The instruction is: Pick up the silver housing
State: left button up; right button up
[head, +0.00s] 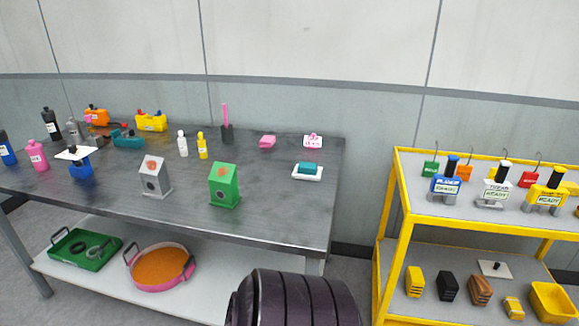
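The silver housing (153,181) stands upright on the dark grey metal table, near its front edge and left of the table's middle. It is a small house-shaped block with a sloped top, a reddish-brown patch on the top and a round dark hole in its front. A similar green housing (224,188) stands a short way to its right, apart from it. Nothing touches the silver housing. Neither of my grippers is in the head view.
The table (290,215) holds several bottles and tools at left and back. A white dish with a teal block (307,170) lies at right. The lower shelf bears a green tray (70,261) and a pink-rimmed pan (161,288). A yellow rack (392,215) stands right.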

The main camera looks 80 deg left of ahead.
aim_at(154, 177)
jog(key=u, duration=3.65)
jog(key=z, duration=0.5)
jog(key=i+j+z, duration=0.15)
jog(key=j+z, duration=0.2)
jog(key=i+j+z, duration=0.15)
jog(key=j+z, duration=0.5)
jog(key=j, duration=0.15)
jog(key=i+j, duration=0.05)
